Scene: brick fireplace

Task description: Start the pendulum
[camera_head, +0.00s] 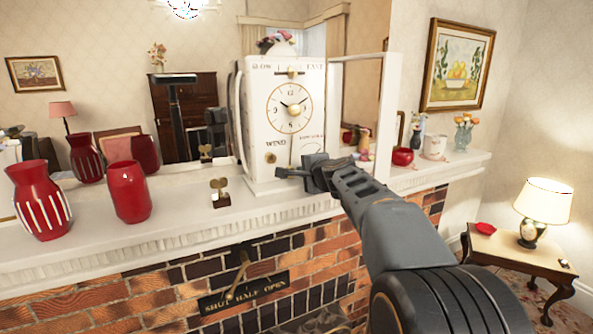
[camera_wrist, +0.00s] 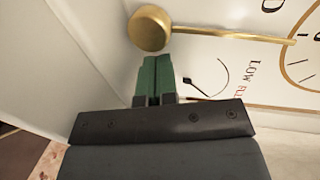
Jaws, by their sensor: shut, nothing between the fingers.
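A white clock (camera_head: 285,125) stands on the mantel, with a round gold-ringed dial (camera_head: 291,106) and the word WIND below it. The wrist view shows the pendulum's thin gold rod (camera_wrist: 235,37) and round gold bob (camera_wrist: 150,28) in front of the clock face (camera_wrist: 240,75). My gripper (camera_head: 283,173) is at the clock's lower front in the head view and hides the bob there. In the wrist view its green fingertips (camera_wrist: 155,72) are together, empty, just beside the bob. I cannot tell whether they touch it.
A small brass key-like piece (camera_head: 220,193) stands left of the clock. Red vases (camera_head: 130,192) stand farther left on the white mantel (camera_head: 170,225). A red pot (camera_head: 403,157) and a white mug (camera_head: 434,147) are to the right. A mirror is behind.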

